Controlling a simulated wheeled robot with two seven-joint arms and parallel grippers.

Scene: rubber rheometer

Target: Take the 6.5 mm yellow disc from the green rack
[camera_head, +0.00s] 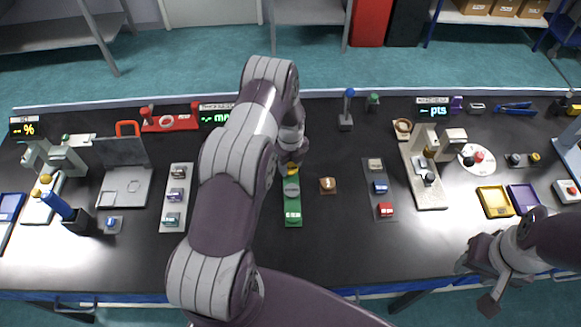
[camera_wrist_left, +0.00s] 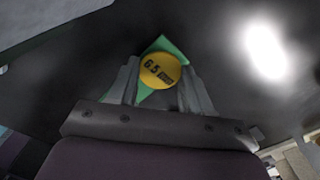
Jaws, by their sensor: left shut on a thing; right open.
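The yellow disc marked 6.5 (camera_wrist_left: 160,70) sits between the two fingers of my left gripper (camera_wrist_left: 158,88) in the left wrist view, and the gripper is shut on it. In the head view the disc shows as a small yellow patch (camera_head: 292,169) under my left gripper (camera_head: 291,166), at the far end of the green rack (camera_head: 292,206). Green surface also shows behind the disc in the wrist view (camera_wrist_left: 163,45). I cannot tell whether the disc still touches the rack. My right gripper (camera_head: 488,288) is open and empty at the front right, near the table's edge.
A small brown block (camera_head: 327,186) stands just right of the rack. A grey rack with several coloured pieces (camera_head: 380,189) is further right, another (camera_head: 176,198) is on the left. Yellow (camera_head: 495,201) and purple trays lie at the right.

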